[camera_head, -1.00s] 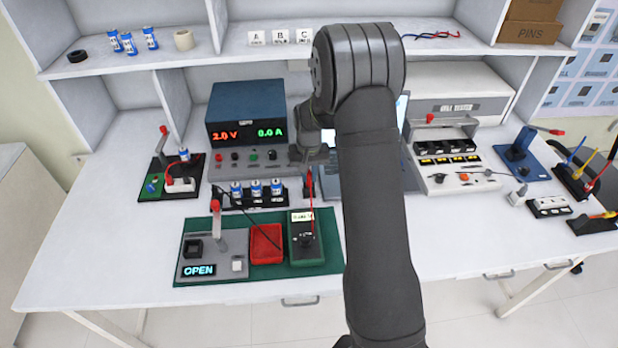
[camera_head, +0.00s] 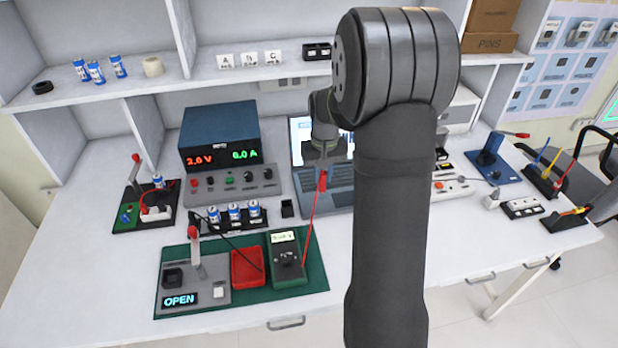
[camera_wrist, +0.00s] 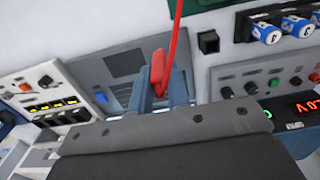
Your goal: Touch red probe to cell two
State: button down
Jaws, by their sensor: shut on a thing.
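My gripper (camera_head: 322,165) is shut on the red probe (camera_head: 322,181) and holds it above the laptop, to the right of the cell rack. The probe also shows between the fingers in the wrist view (camera_wrist: 158,70). Its red lead (camera_head: 311,230) runs down to the green multimeter (camera_head: 287,262). The blue-and-white cells stand in a black rack (camera_head: 262,223); the middle one (camera_head: 235,211) is apart from the probe. Their digits are too small to read surely in the head view. The probe's tip is not clear.
A black lead (camera_head: 238,247) curves from the multimeter towards the rack's left end. A small black block (camera_head: 287,208) stands right of the rack. The power supply (camera_head: 220,140) and its knob panel stand behind.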

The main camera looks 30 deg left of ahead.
jog(key=shift+s+a+r, duration=0.15)
jog(key=shift+a, duration=0.2)
jog(key=s+a+n, duration=0.4)
jog(key=s+a, duration=0.5)
jog(key=a, duration=0.3)
jog(key=s+a+r+n, duration=0.1)
jog(key=s+a+n, duration=0.4)
jog(key=s+a, duration=0.5)
jog(key=a, duration=0.2)
jog(key=shift+s+a, duration=0.2)
jog(key=shift+a, duration=0.1)
jog(key=shift+f, duration=0.1)
jog(key=shift+f, duration=2.05)
jog(key=shift+f, duration=0.35)
notch_tip(320, 180, up, 6)
